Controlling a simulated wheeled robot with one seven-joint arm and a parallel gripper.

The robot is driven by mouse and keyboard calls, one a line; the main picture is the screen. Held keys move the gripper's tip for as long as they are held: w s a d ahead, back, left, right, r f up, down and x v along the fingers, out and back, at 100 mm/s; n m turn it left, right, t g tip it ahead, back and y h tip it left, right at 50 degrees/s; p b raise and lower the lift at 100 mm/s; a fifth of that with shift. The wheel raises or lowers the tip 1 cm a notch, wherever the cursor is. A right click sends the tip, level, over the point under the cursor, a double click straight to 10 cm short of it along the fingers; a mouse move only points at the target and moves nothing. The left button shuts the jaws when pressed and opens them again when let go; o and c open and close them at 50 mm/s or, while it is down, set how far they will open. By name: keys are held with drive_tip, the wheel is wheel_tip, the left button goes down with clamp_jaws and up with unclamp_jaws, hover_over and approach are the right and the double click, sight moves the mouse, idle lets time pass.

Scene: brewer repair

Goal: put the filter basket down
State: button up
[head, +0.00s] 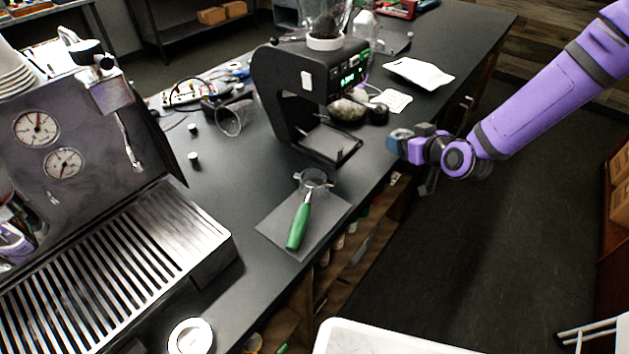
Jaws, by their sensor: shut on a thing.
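My gripper (411,145) is over the right edge of the dark counter, to the right of the grinder. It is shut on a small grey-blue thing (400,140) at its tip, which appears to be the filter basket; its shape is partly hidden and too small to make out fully. A portafilter with a green handle (300,226) lies on a grey mat (270,228) on the counter, left of and nearer than my gripper. Its metal ring (314,181) points away, toward the grinder.
The espresso machine (120,180) fills the left. The black grinder (275,90) stands behind the mat. A clear tipped cup (232,119), a white packet (419,73) and a white round dish (190,336) are also on the counter (225,185). Bare counter lies left of the mat.

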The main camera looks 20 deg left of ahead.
drive_tip(key=s+a+r+n+g+y, duration=0.35)
drive_tip(key=s+a, duration=0.25)
drive_tip(key=a, duration=0.5)
wheel_tip(320, 180, up, 3)
drive_tip(key=n+g, duration=0.4)
hover_over(303, 176)
drive_tip(key=d, duration=0.3)
drive_tip(key=shift+s+d+f+y, duration=0.15)
drive_tip(key=shift+s+f+y, duration=0.05)
drive_tip(key=shift+s+y, duration=0.2)
drive_tip(key=shift+w+f, duration=0.1)
drive_tip(key=shift+f, duration=4.7)
drive_tip(key=shift+f, duration=0.1)
drive_tip(key=o, duration=0.9)
drive_tip(key=shift+d, duration=0.15)
